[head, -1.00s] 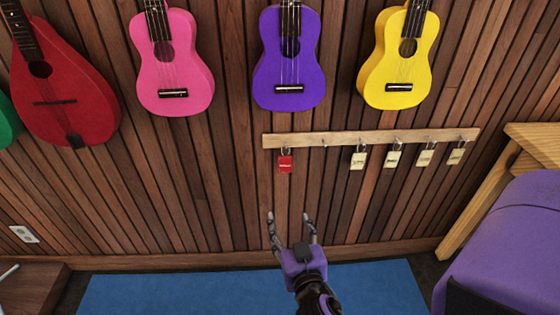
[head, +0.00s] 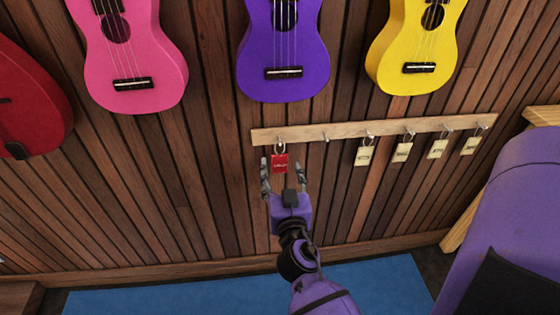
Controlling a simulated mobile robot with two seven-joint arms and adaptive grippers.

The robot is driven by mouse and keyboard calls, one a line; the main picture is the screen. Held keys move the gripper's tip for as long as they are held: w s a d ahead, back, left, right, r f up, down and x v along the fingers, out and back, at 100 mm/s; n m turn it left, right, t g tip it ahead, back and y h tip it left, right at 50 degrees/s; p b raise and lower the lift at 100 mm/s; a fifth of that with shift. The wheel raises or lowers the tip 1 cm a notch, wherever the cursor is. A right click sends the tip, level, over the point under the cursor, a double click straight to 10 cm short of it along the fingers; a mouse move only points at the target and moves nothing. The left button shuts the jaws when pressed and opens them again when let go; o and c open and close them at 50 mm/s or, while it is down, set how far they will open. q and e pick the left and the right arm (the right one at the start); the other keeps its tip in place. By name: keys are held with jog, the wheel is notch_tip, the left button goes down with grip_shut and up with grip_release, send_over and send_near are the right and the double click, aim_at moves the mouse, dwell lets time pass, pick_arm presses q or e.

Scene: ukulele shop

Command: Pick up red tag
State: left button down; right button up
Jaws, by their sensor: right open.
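The red tag (head: 280,163) hangs by its ring from the leftmost hook of a wooden rail (head: 375,130) on the wall. My right gripper (head: 282,172) is open, its fingers pointing up at the wall. In the picture one finger lies to the left of the red tag and the other to its right. I cannot tell from this view how far the fingers are in front of the tag, or whether they touch it. My left gripper is not in view.
Several cream tags (head: 403,151) hang from hooks further right; the second hook is empty. Pink (head: 160,70), purple (head: 255,70) and yellow (head: 395,70) ukuleles hang above the rail. A purple-covered piece of furniture (head: 510,200) with a wooden frame stands at right. A blue mat (head: 130,302) lies below.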

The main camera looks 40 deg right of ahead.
aim_at(279, 162)
jog(key=shift+x, duration=1.1)
jog(key=c, duration=0.9)
jog(key=shift+r, duration=0.1)
